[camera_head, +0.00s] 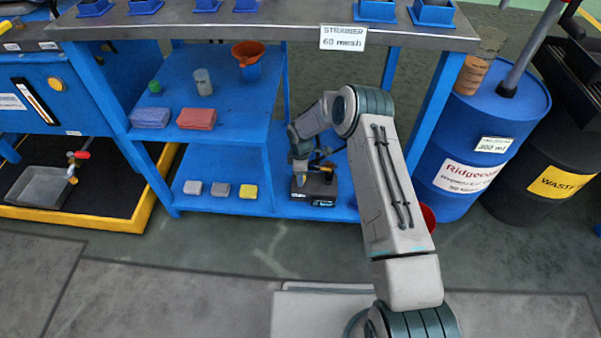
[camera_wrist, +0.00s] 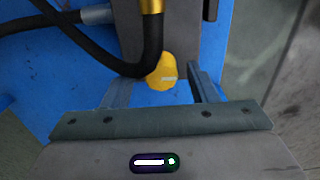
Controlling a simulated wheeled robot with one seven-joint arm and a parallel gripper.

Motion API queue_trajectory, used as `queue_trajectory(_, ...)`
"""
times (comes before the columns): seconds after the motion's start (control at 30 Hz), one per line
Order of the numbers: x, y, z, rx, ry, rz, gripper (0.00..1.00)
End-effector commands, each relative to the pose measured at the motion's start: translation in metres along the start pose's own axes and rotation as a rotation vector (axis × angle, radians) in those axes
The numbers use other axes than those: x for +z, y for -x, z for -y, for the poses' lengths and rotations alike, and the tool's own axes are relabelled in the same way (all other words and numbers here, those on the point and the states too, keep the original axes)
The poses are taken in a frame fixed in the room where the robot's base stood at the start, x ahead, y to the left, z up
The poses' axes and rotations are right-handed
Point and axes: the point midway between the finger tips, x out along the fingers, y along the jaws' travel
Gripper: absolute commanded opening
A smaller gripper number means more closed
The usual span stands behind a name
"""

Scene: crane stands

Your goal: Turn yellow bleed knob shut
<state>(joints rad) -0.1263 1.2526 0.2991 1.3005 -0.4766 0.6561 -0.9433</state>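The yellow bleed knob (camera_wrist: 162,72) shows in the wrist view, just beyond my gripper's fingertips. My gripper (camera_wrist: 159,79) is open, with one finger to the left of the knob and one to the right. Gaps show on both sides, so it does not appear gripped. A black hose (camera_wrist: 150,50) with a brass fitting (camera_wrist: 151,6) curves down beside the knob and hides part of its edge. In the head view my gripper (camera_head: 301,168) points down over a dark unit (camera_head: 315,188) on the low blue shelf and hides most of the knob.
A blue shelf post (camera_head: 388,68) stands close to my arm. A red bucket (camera_head: 428,217) is partly hidden behind my arm. A blue drum (camera_head: 470,165) stands to the right. Sponges (camera_head: 220,189) lie left on the low shelf. The floor in front is clear.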

Motion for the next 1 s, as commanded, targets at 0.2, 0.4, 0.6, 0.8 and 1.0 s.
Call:
queue_trajectory(0.2, 0.000, 0.000, 0.001, -0.001, -0.001, 0.000, 0.54)
queue_trajectory(0.4, 0.000, 0.008, 0.000, -0.001, -0.001, 0.000, 0.54)
queue_trajectory(0.6, 0.000, 0.038, 0.000, 0.000, -0.001, 0.000, 0.54)
queue_trajectory(0.8, 0.000, 0.070, 0.000, 0.001, -0.001, -0.001, 0.54)
queue_trajectory(1.0, 0.000, 0.075, 0.000, -0.002, -0.001, 0.000, 0.54)
